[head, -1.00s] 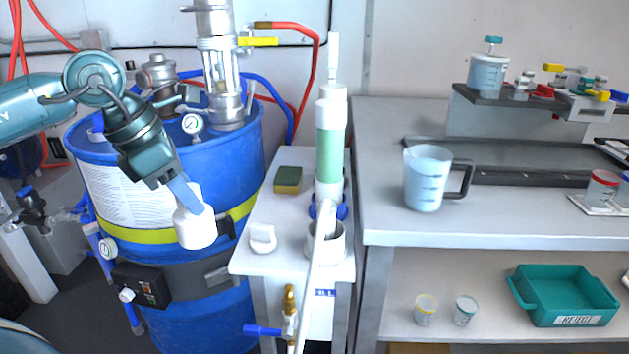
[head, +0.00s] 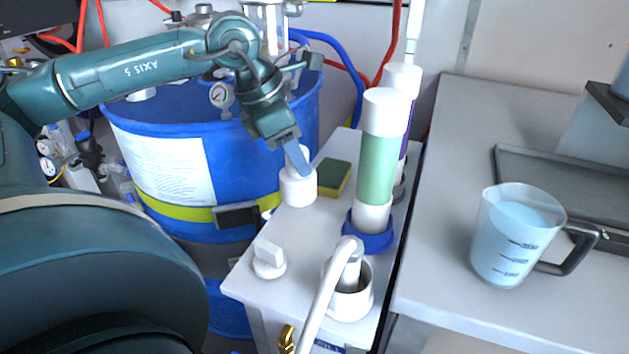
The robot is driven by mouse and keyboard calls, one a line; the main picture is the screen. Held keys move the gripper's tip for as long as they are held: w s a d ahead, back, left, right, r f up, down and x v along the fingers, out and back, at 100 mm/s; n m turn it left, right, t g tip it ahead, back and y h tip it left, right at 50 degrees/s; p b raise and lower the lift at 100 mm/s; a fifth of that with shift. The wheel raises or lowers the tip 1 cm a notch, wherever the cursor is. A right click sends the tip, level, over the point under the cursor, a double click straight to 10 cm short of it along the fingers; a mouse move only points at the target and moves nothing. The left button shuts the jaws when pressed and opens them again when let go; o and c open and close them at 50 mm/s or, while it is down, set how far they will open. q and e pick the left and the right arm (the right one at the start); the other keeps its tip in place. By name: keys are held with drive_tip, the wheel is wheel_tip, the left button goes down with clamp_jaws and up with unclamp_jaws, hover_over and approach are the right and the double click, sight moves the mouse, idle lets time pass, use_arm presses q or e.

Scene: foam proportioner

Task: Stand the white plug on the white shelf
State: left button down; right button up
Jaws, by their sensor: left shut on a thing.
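My left gripper (head: 294,160) is shut on the white plug (head: 298,188), a short white cylinder with a narrower top. The plug is upright at the back left part of the white shelf (head: 305,232), just left of the sponge. I cannot tell whether its base touches the shelf. The gripper's fingers hide part of its top. My right gripper is not in view.
A green and yellow sponge (head: 332,177), a green-and-white cylinder (head: 379,160) in a blue ring, a white bar-handled cap (head: 268,260) and a white cup with a hose (head: 350,292) occupy the shelf. A blue drum (head: 240,160) stands left. A jug (head: 512,235) is right.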

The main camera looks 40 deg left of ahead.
sight(298, 180)
use_arm(q)
drive_tip(key=shift+f, duration=2.7)
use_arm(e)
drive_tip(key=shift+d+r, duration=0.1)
use_arm(q)
drive_tip(key=shift+w+f+b, duration=0.1)
drive_tip(key=shift+b, duration=0.2)
drive_tip(key=shift+f, duration=0.1)
drive_tip(key=c, duration=1)
unclamp_jaws()
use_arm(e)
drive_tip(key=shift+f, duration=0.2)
use_arm(q)
drive_tip(key=shift+r, duration=0.2)
drive_tip(key=p+v, duration=0.1)
drive_tip(key=v, duration=1.1)
drive_tip(key=shift+p, duration=0.35)
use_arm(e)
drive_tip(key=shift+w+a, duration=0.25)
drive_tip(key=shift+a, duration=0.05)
